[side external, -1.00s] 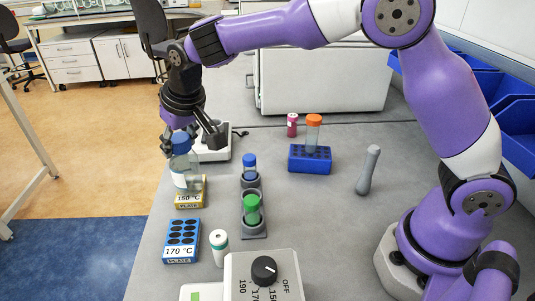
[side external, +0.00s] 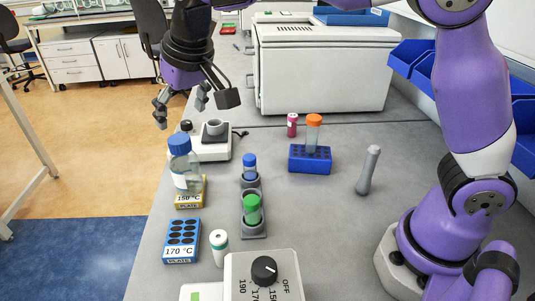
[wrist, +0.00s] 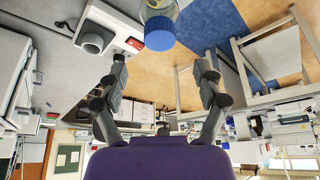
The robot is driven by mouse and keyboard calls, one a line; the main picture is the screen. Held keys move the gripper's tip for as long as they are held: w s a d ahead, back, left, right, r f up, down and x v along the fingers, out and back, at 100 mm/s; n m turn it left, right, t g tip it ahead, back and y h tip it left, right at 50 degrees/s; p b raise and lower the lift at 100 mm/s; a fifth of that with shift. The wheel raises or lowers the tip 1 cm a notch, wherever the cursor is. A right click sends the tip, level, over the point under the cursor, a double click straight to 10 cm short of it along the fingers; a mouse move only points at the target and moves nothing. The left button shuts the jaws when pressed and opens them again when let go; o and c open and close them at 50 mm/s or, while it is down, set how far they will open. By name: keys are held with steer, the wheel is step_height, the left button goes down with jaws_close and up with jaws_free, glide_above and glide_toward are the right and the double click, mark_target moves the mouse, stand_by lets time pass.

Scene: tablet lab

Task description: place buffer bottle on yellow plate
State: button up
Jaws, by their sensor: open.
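The buffer bottle (side external: 184,168), clear with a blue cap, stands upright on the yellow plate (side external: 189,199), which is labelled 150 °C. The bottle's blue cap (wrist: 160,30) also shows at the top of the wrist view. My gripper (side external: 196,111) is open and empty, above and behind the bottle and apart from it. Its spread fingers also show in the wrist view (wrist: 163,72), with nothing between them.
A blue plate (side external: 181,240) labelled 170 °C lies in front. A white device (side external: 212,150) stands behind the bottle. A rack with blue- and green-capped tubes (side external: 252,205), a white vial (side external: 219,247) and a blue tube rack (side external: 310,159) stand nearby.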

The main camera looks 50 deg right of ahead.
steer(key=s+d+r, duration=0.5)
steer(key=s+d, duration=0.2)
steer(key=s+d+f, duration=0.3)
steer(key=s, duration=0.3)
steer(key=s+d+f, duration=0.3)
steer(key=s+f, duration=0.1)
steer(key=s, duration=0.3)
steer(key=shift+s+t, duration=0.3)
steer(key=shift+t, duration=0.1)
